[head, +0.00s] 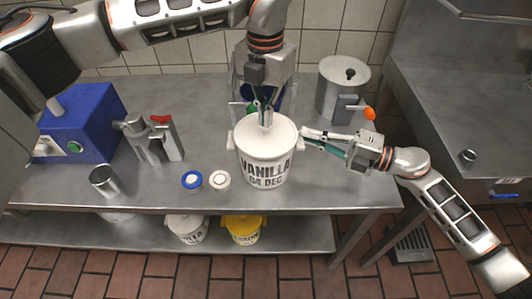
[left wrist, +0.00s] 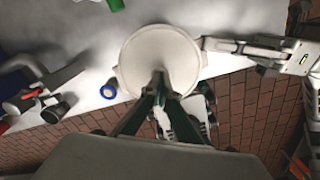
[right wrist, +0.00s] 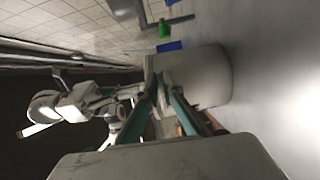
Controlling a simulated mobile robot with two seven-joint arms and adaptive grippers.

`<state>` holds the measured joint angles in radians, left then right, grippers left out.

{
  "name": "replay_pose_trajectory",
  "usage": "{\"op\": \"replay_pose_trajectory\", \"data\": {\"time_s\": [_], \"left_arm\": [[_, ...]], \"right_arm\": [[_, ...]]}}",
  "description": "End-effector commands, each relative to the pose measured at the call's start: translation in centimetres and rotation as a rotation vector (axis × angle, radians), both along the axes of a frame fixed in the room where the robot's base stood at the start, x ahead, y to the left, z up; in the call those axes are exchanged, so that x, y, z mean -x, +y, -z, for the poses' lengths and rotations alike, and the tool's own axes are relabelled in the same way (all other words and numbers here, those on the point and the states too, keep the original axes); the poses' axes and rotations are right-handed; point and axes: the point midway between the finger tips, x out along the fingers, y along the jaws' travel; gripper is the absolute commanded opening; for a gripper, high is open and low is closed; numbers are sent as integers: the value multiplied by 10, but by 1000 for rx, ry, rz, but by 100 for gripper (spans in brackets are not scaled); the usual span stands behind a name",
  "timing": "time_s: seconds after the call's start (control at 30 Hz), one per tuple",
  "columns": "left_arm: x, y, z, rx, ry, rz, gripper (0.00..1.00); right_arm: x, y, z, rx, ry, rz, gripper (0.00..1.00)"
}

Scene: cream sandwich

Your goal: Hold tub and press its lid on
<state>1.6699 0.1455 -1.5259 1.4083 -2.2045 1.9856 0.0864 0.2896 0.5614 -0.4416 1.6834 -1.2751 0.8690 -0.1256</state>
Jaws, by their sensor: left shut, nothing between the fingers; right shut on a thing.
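The white tub (head: 266,172), lettered "VANILLA 04 DEC", stands upright on the steel table. Its white round lid (head: 268,134) lies level on top; I cannot tell whether it is fully seated. The lid also shows in the left wrist view (left wrist: 138,62). My left gripper (head: 266,113) points down, shut and empty, its tips at or just above the lid's middle. My right gripper (head: 304,138) comes from the right and is shut on the tub's side near the rim. The tub's wall shows in the right wrist view (right wrist: 205,75); the exact grip is hidden.
A blue machine (head: 80,125), a grey device with a red part (head: 155,140) and a metal cup (head: 104,181) stand left. Two small round pieces (head: 192,180) lie left of the tub. A steel pot (head: 340,90) stands behind right. More tubs (head: 243,229) are on the lower shelf.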

Motion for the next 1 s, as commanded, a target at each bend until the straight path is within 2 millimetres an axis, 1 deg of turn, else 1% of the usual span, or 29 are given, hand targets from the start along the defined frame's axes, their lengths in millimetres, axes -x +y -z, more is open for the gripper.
{"op": "replay_pose_trajectory", "data": {"time_s": [0.03, 0.27, 1.0], "left_arm": [[1, 1, 3, -3, 3, 0, 0], [1, 1, 2, -3, 3, 0, 0], [0, 0, -40, -1, 0, 0, 0]], "right_arm": [[1, 1, 0, -2, 0, -2, 0], [1, 1, 0, -2, 0, -3, 0], [0, 0, 0, -1, 0, -1, 0]]}}
